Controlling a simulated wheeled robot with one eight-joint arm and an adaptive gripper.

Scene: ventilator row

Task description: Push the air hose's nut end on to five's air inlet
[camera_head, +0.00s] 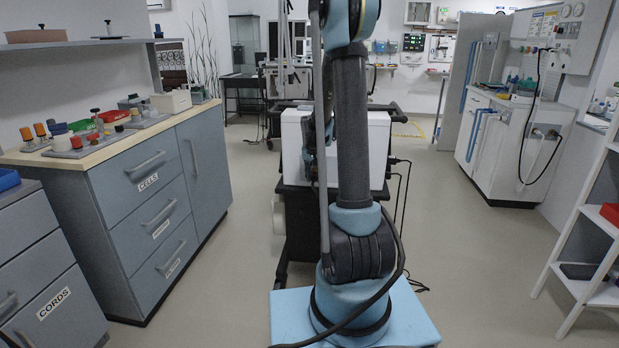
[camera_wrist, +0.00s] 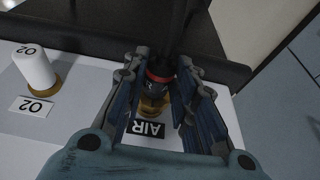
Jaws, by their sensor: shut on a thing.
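In the wrist view my gripper (camera_wrist: 167,82) is shut on the dark nut end of the air hose (camera_wrist: 160,76), which has a red band. The hose end stands over a brass-coloured air inlet (camera_wrist: 153,106), with a black AIR label (camera_wrist: 147,128) beside it. I cannot tell whether the nut sits on the inlet or just above it. In the head view the white ventilator (camera_head: 379,150) stands on a dark cart behind my arm. My gripper and the hose end are hidden there.
A white capped O2 fitting (camera_wrist: 35,68) with an O2 label (camera_wrist: 33,106) stands left of the air inlet. A grey drawer cabinet (camera_head: 160,205) is at the left, a white shelf rack (camera_head: 590,235) at the right. The floor between is mostly clear.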

